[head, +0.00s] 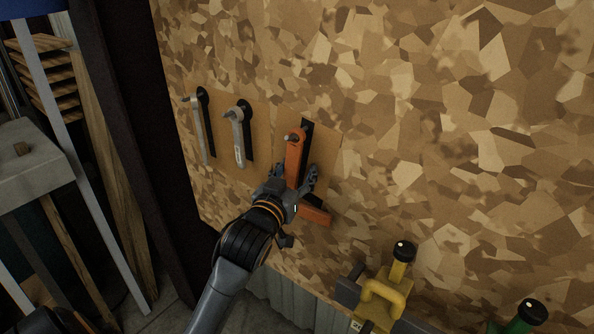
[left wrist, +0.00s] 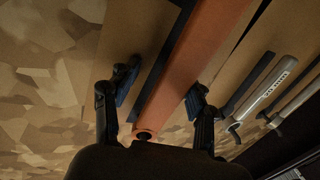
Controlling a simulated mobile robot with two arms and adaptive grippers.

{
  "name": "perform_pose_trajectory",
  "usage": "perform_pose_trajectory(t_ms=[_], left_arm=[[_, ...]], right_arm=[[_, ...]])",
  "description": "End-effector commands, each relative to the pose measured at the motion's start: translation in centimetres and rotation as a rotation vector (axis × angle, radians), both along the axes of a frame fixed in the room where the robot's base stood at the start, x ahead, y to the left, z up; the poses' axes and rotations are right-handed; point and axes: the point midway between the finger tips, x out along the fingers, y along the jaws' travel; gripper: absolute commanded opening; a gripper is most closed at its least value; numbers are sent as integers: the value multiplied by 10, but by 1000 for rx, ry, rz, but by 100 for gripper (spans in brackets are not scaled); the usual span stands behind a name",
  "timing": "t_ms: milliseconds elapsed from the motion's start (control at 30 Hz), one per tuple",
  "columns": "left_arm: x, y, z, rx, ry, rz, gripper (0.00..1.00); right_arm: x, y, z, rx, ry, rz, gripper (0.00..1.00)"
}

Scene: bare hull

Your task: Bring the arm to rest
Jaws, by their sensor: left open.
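An orange tool (head: 296,150) hangs upright on a tan board (head: 333,150), over a black outline. It has a long flat body, and an orange lower end (head: 314,215) shows below the gripper. My left gripper (head: 294,174) is open in front of its lower half. In the left wrist view the orange tool (left wrist: 192,62) passes between the two open fingers (left wrist: 160,95), with a gap visible on each side. Part of the tool is hidden behind the gripper in the head view. My right gripper is out of view.
Two grey tools (head: 198,130) (head: 238,135) hang left of the orange one. A yellow object with a black knob (head: 385,297) and a green one (head: 522,320) stand low at the right. A dark post (head: 125,120) and a grey stand (head: 30,165) are at left.

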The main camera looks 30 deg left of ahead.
Motion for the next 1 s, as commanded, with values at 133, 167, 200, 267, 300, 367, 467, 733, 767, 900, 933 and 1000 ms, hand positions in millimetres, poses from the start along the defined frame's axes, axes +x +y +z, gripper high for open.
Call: perform_pose_trajectory(t_ms=[133,167,200,267,300,367,467,733,767,900,933,1000], left_arm=[[-14,-3,-1,-1,1,0,55],[-19,-4,-1,-1,1,0,55],[-26,-5,-1,-1,2,0,55],[-37,-7,-1,-2,2,0,55],[-44,-8,-1,-1,1,0,55],[-53,-10,0,-1,1,1,55],[-65,-12,0,0,0,0,55],[-73,-14,0,0,-1,0,55],[-73,-14,-1,0,4,0,55],[-79,-22,-35,-6,120,-13,55],[-82,-26,-48,-9,168,-19,55],[-96,-37,-89,-10,315,-38,55]], right_arm=[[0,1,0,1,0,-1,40],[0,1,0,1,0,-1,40],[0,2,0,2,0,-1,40],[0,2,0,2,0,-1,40],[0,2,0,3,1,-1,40],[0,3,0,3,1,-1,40],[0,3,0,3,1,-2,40],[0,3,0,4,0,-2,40],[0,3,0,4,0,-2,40],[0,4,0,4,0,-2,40],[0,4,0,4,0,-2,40],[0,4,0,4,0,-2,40]])
